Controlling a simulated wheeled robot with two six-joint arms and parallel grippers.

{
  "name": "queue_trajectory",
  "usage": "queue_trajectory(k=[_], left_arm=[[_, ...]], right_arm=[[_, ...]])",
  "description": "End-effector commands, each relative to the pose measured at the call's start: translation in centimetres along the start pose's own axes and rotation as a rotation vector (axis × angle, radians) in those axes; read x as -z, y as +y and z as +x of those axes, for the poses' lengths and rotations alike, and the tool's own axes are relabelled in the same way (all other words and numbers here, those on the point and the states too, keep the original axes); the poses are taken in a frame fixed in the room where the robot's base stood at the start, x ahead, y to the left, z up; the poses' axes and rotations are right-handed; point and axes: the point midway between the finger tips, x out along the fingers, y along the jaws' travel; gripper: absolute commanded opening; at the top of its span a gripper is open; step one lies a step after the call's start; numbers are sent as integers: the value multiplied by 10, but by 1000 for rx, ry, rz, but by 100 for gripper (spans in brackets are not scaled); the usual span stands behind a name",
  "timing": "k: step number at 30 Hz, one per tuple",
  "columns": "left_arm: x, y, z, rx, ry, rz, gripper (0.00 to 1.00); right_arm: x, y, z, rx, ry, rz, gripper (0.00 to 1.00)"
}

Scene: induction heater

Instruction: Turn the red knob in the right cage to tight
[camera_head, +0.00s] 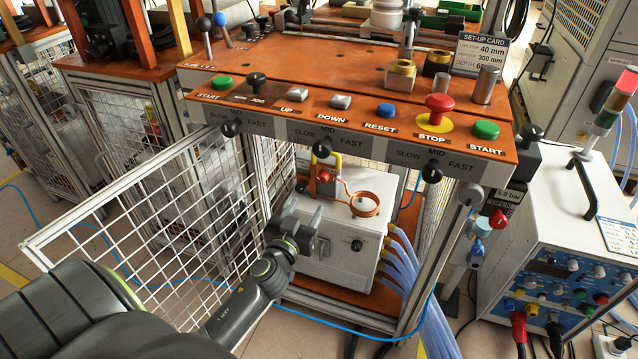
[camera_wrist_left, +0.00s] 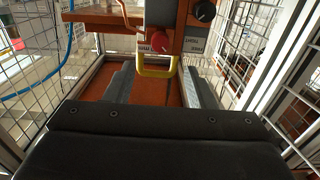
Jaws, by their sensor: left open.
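My left gripper (camera_head: 299,220) reaches into the cage, just in front of and below the knob. Its two fingers are apart and empty in the left wrist view (camera_wrist_left: 160,88). The knob appears just beyond the fingertips, apart from them. My right gripper is not in view.
The mesh door (camera_head: 150,230) stands swung open to the left. A copper coil (camera_head: 365,204) is right of the knob. The orange control panel (camera_head: 310,85) with buttons overhangs the cage. Blue hoses (camera_head: 405,270) leave the box's right side. Wire mesh walls flank the gripper.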

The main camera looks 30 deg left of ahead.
Motion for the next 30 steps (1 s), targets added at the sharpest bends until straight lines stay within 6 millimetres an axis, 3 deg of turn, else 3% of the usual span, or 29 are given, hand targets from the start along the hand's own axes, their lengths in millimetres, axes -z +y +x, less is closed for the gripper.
queue_trajectory(k=[7, 15, 29, 30], left_arm=[[1, 0, 52, 0, 2, 2, 50], [-1, 0, 91, 1, 0, 1, 50], [0, 0, 102, 1, -1, 0, 50], [0, 0, 102, 1, -1, 0, 44]], right_arm=[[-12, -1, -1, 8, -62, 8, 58], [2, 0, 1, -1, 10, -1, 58], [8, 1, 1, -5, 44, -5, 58], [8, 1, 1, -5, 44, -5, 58]])
